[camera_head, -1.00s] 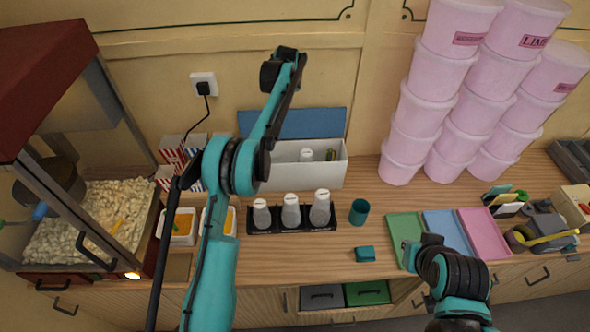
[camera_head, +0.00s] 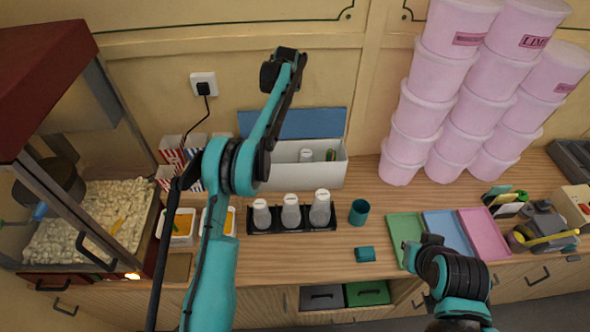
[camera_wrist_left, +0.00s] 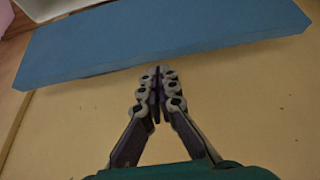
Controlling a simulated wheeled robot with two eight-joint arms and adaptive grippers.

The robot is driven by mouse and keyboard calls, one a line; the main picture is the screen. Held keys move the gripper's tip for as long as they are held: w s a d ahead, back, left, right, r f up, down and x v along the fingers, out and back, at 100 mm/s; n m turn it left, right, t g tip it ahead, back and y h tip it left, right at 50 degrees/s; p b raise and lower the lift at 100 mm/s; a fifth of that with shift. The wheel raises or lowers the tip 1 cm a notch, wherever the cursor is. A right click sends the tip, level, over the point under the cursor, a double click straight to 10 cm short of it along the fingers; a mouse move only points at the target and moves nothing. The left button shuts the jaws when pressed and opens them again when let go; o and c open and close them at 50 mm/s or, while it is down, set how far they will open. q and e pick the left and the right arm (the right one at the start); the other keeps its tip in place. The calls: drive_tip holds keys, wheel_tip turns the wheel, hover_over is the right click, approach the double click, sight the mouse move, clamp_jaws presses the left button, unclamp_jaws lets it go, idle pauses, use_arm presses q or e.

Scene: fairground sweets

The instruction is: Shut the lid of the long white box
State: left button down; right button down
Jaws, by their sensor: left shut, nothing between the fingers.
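The long white box (camera_head: 305,176) stands at the back of the counter against the wall. Its blue lid (camera_head: 312,123) is up and open at the back. Inside I see a white-topped item (camera_head: 306,155) and a small green item (camera_head: 331,155); my left arm hides the left part of box and lid. In the left wrist view the lid (camera_wrist_left: 160,38) crosses the top as a blue slab. My left gripper (camera_wrist_left: 157,72) is shut and empty, its tips close to the lid's near edge; contact is unclear. In the head view its fingers are not clear.
A black rack (camera_head: 292,224) with several white-capped bottles stands in front of the box. A teal cup (camera_head: 359,212) is beside it. Tall stacks of pink tubs (camera_head: 402,148) stand to the right. The popcorn machine (camera_head: 60,150) is at left. A wall socket (camera_head: 203,84) is above.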

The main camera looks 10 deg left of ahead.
use_arm(q)
drive_tip(key=shift+f, duration=0.25)
drive_tip(key=shift+f+b, duration=0.5)
drive_tip(key=shift+s+d+f+b, duration=0.1)
drive_tip(key=shift+s+d+b, duration=0.1)
drive_tip(key=shift+s+b, duration=0.3)
drive_tip(key=shift+s+d+b, duration=0.2)
drive_tip(key=shift+s+b, duration=0.1)
drive_tip(key=shift+s, duration=0.35)
drive_tip(key=shift+s+d+b, duration=0.15)
drive_tip(key=shift+s+b, duration=0.15)
drive_tip(key=shift+s, duration=0.3)
drive_tip(key=shift+s+d+f+b, duration=0.1)
drive_tip(key=shift+s+f+b, duration=0.1)
drive_tip(key=shift+s+b, duration=0.2)
drive_tip(key=shift+s+d+f+b, duration=0.15)
drive_tip(key=shift+s+b, duration=0.25)
drive_tip(key=shift+s, duration=0.25)
drive_tip(key=shift+s+d+f+b, duration=0.15)
drive_tip(key=shift+s+b, duration=0.2)
drive_tip(key=shift+s, duration=0.25)
